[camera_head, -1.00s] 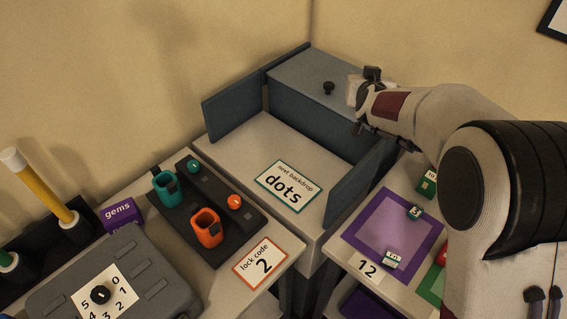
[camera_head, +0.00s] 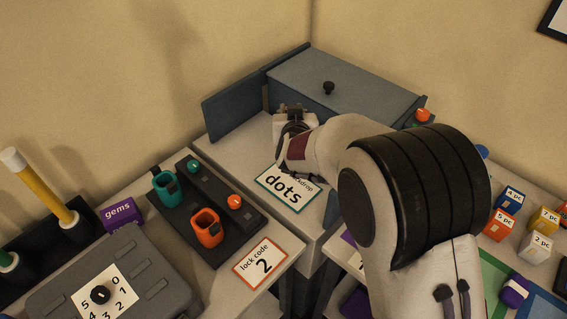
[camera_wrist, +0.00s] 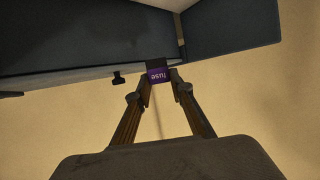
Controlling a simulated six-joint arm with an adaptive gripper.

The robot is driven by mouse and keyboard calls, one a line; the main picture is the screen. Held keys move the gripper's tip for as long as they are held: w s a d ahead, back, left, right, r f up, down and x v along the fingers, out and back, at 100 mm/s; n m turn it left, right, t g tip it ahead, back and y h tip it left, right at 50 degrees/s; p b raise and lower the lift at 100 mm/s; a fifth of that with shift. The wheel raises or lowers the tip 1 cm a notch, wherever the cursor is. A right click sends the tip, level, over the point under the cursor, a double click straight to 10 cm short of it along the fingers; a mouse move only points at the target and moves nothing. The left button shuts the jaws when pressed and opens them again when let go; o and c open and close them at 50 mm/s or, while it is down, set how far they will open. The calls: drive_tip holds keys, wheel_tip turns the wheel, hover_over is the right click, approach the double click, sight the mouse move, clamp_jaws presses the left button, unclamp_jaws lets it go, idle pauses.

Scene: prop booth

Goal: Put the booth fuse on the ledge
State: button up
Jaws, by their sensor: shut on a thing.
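The booth fuse (camera_wrist: 159,75) shows in the wrist view as a small dark block with a purple "fuse" label, held between the two fingertips. My gripper (camera_wrist: 159,84) is shut on it. In the head view my gripper (camera_head: 291,110) is over the back of the pale platform (camera_head: 235,140), in front of the blue-grey box (camera_head: 345,80); the fuse cannot be made out there. No surface is labelled as the ledge, so I cannot tell which one it is.
The box has a black knob (camera_head: 328,87) on top. A blue-grey panel (camera_head: 240,105) borders the platform's left. A "dots" card (camera_head: 283,193) lies on it, partly behind my arm. Left are a black rack (camera_head: 220,240) with teal and orange holders and a grey case (camera_head: 150,265).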

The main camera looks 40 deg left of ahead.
wheel_tip(320, 180, down, 6)
drive_tip(key=shift+r, duration=0.1)
idle(0.4)
drive_tip(key=shift+f, duration=3.15)
drive_tip(key=shift+f, duration=1.85)
drive_tip(key=shift+f, duration=0.1)
drive_tip(key=o, duration=0.8)
